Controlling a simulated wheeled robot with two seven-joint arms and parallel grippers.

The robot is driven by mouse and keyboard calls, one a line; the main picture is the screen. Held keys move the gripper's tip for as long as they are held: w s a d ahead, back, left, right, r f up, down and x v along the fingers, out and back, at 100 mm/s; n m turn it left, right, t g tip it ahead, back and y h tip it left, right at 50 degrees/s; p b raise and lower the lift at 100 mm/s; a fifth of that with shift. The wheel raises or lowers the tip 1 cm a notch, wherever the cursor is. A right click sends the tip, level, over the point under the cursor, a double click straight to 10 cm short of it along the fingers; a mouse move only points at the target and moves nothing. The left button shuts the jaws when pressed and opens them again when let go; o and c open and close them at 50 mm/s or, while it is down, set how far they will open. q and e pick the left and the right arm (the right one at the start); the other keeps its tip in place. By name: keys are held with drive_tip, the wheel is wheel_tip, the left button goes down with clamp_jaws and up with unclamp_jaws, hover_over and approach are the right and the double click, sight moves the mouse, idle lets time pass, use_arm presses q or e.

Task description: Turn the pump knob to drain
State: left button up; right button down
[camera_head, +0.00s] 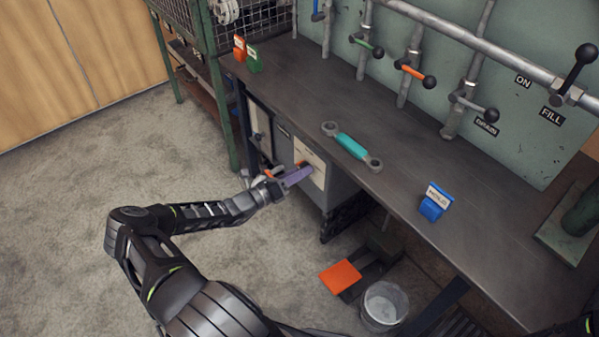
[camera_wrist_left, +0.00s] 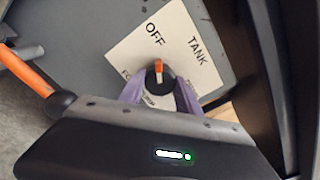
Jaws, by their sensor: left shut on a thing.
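The pump knob (camera_wrist_left: 158,79) is a round black dial with an orange pointer, set on a white label plate (camera_wrist_left: 125,45) on the grey cabinet under the bench. In the left wrist view its pointer points up, near the printed word OFF; TANK stands to the right of that, and other lettering is partly hidden. My left gripper (camera_wrist_left: 160,92) has its purple fingers on both sides of the knob, shut on it. In the head view the left gripper (camera_head: 300,175) reaches the plate (camera_head: 311,158) from the left. My right gripper is not in view.
An orange handle (camera_wrist_left: 28,75) is beside my gripper at the left. The bench (camera_head: 300,105) bears a teal-handled tool (camera_head: 352,146) and a blue labelled block (camera_head: 433,204). Below are an orange pedal (camera_head: 340,276) and a bucket (camera_head: 384,305). The floor at left is clear.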

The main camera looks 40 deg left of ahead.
use_arm(q)
clamp_jaws()
drive_tip(key=shift+m+p, duration=0.35)
drive_tip(key=shift+m, duration=0.15)
drive_tip(key=shift+m+p, duration=3.45)
drive_tip(key=shift+m, duration=7.95)
drive_tip(key=o, duration=0.6)
unclamp_jaws()
